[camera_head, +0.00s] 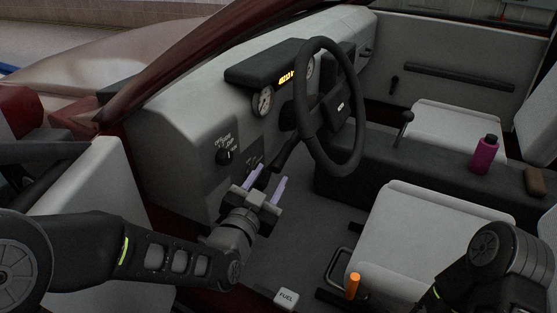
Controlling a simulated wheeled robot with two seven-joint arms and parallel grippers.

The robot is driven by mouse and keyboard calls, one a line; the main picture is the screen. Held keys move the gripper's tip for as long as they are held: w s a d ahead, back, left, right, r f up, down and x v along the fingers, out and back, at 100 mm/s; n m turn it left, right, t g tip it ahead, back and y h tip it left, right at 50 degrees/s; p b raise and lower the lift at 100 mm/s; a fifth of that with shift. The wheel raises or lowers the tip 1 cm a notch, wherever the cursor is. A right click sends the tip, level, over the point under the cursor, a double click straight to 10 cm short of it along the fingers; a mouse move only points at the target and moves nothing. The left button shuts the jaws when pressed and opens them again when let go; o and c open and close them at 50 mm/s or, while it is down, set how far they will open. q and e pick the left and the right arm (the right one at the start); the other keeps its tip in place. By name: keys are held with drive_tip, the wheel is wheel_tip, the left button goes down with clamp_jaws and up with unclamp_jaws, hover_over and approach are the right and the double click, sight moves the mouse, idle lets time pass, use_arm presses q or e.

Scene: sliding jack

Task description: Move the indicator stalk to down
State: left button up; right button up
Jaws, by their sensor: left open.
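The indicator stalk (287,154) looks like a short dark stick on the near left side of the steering column, behind the steering wheel (354,150). It slants down and left toward my left gripper, and its dark colour blends with the dash. My left gripper (267,179) is open, with two pale lavender fingers pointing up toward the dash. It is just below and left of the stalk. No contact is clear, and I cannot tell the exact gap. My right arm (505,250) shows at the lower right, but its gripper is out of view.
A knob (223,157) sits on the dash left of my left gripper. The grey driver's seat (408,245), an orange-topped lever (353,284) and a FUEL lever (286,297) are lower down. A purple bottle (484,155) and a gear lever (404,128) stand on the console.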

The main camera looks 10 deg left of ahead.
sight(281, 157)
use_arm(q)
drive_tip(key=shift+w, duration=0.1)
drive_tip(key=b+x, duration=0.1)
drive_tip(key=x, duration=0.6)
drive_tip(key=shift+w+d, duration=0.1)
drive_tip(key=shift+w, duration=0.2)
drive_tip(key=shift+c, duration=0.6)
clamp_jaws()
idle(0.6)
